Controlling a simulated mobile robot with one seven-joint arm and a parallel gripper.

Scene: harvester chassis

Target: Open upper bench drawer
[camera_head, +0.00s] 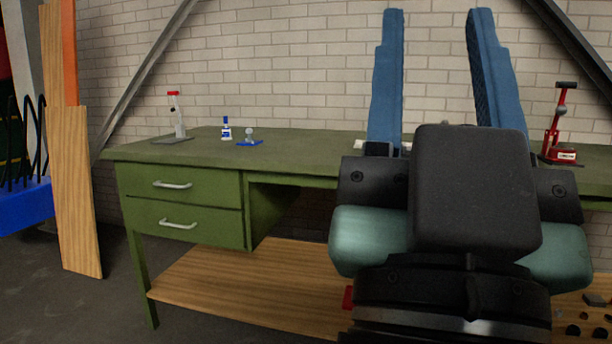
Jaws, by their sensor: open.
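The green workbench (300,160) stands against a brick wall. Its upper drawer (205,186) is at the left, with a pale bar handle (173,185), and its front looks flush with the frame. The lower drawer (188,219) sits right below with its own handle (178,224) and also looks shut. My gripper (433,25) is large in the foreground at right, with two blue fingers pointing up and spread wide apart. Nothing shows between them. It is well to the right of the drawers and not touching them. It hides part of the bench's right half.
On the bench top are a red-capped stand (178,118), a small blue-and-white bottle (226,130), a blue item (250,140) and a red tool (562,125). Wooden boards (75,190) and a blue bin (22,208) stand at left. Floor before the drawers looks clear.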

